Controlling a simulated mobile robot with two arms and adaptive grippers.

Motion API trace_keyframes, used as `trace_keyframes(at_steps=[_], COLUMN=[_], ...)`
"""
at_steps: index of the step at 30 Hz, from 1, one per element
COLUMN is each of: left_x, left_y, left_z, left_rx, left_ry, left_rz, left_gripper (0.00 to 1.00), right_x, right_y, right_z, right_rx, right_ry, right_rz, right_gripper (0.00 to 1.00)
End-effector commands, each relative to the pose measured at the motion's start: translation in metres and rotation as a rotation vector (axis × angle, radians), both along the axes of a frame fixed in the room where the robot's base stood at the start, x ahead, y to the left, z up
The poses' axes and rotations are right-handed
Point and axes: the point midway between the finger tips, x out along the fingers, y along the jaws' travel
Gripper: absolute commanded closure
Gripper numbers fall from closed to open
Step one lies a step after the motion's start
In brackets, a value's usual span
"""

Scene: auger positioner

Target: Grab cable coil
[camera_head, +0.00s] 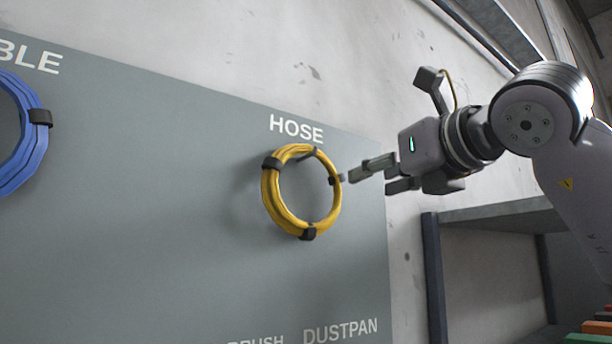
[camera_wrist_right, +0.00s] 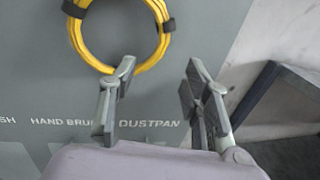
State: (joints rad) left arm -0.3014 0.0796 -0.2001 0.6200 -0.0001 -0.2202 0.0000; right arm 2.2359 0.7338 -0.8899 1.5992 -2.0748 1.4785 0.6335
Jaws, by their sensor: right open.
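A yellow coil (camera_head: 270,196) bound with black straps hangs on the grey board under the label "HOSE". It also shows at the top of the right wrist view (camera_wrist_right: 76,42), partly cut off. A blue coil (camera_head: 34,146) with a black strap hangs at the left edge under a label ending in "BLE", and is partly cut off. My right gripper (camera_head: 368,181) is open and empty, just right of the yellow coil, with its fingers pointing left. In the right wrist view its spread fingers (camera_wrist_right: 158,84) sit below and right of that coil; I cannot tell whether they touch it. My left gripper is not in view.
The grey board (camera_head: 150,210) stands on a pale wall (camera_head: 290,45). "HAND BRUSH" and "DUSTPAN" labels are low on it. A shelf frame (camera_head: 433,270) stands at the lower right, below my right arm. The board between the two coils is clear.

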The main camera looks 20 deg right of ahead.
Motion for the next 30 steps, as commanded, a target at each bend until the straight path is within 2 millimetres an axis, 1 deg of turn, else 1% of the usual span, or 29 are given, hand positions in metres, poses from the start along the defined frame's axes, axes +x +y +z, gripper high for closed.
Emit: trace_keyframes(at_steps=[1,6,9,14,17,21,24,27,30], left_x=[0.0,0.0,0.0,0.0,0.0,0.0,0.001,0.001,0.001], left_y=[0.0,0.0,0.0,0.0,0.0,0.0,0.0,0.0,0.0], left_z=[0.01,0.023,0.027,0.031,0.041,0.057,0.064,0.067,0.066], left_rx=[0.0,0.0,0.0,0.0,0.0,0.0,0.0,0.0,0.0], left_ry=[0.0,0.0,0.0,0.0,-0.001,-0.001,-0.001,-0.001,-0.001], left_rz=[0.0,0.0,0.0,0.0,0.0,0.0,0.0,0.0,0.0], left_gripper=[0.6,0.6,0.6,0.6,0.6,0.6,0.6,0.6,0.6], right_x=[0.013,0.043,0.053,0.061,0.07,0.087,0.1,0.108,0.11], right_y=[0.002,0.007,0.008,0.009,0.009,0.009,0.011,0.012,0.013], right_z=[0.003,0.004,0.002,0.003,0.008,0.012,0.011,0.009,0.007], right_rx=[-0.001,-0.001,-0.001,-0.001,-0.001,0.0,-0.001,-0.001,-0.001], right_ry=[0.005,0.003,0.001,0.001,0.001,0.003,0.002,0.002,0.0], right_rz=[0.0,0.001,0.002,0.001,0.002,0.002,0.002,0.002,0.003], right_gripper=[0.56,0.56,0.56,0.56,0.56,0.56,0.56,0.56,0.56])
